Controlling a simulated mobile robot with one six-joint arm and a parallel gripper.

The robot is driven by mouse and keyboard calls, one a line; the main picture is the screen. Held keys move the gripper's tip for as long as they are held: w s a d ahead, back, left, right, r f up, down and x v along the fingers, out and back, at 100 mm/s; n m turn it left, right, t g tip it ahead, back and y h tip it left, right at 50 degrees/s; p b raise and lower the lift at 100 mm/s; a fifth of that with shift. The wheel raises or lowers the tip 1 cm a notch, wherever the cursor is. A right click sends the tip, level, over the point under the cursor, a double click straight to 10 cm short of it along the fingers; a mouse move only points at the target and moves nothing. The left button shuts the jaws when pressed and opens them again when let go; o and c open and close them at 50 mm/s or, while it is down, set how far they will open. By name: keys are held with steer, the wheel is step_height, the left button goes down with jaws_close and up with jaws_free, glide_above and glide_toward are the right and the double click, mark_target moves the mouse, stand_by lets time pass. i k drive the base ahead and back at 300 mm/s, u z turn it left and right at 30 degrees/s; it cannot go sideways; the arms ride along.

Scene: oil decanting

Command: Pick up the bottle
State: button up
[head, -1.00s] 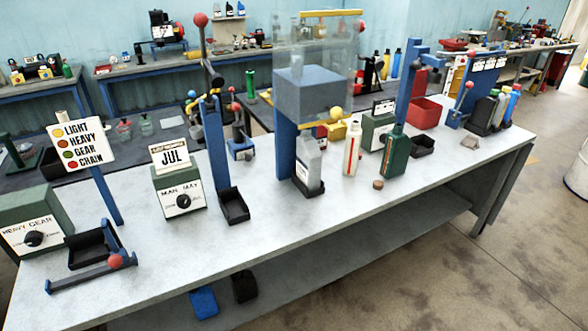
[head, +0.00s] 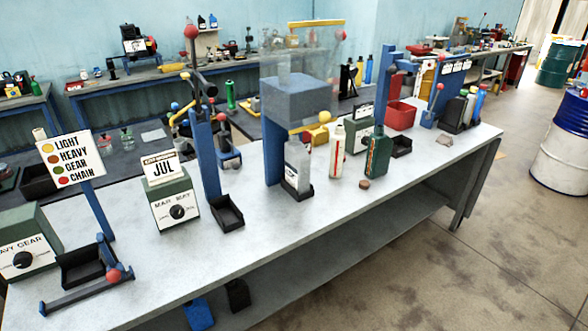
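Three bottles stand upright on the grey workbench (head: 330,222). A pale grey, translucent-looking bottle (head: 297,166) stands in a small black tray under a grey box with a clear upper part (head: 300,100). To its right is a slim white bottle (head: 338,153) with red marking. Further right is a dark green bottle (head: 377,156) with a label. A small brown cap or plug (head: 364,184) lies in front of the green bottle. I cannot tell which bottle is meant. My gripper is not in view.
A blue post with a black tray (head: 229,212), a "JUL" box (head: 174,204) and a coloured-dot sign (head: 68,160) stand on the left. A red bin (head: 400,116) and black tray (head: 401,147) are right of the bottles. The bench's front strip is mostly clear. A white-and-blue drum (head: 562,150) stands right.

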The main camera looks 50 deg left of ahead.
mark_target(296, 157)
steer(key=z, duration=0.9)
steer(key=k, duration=0.15)
steer(key=u, duration=2.65)
steer(key=i, duration=0.2)
steer(key=u, duration=0.6)
steer(key=k, duration=0.3)
steer(key=u, duration=0.8)
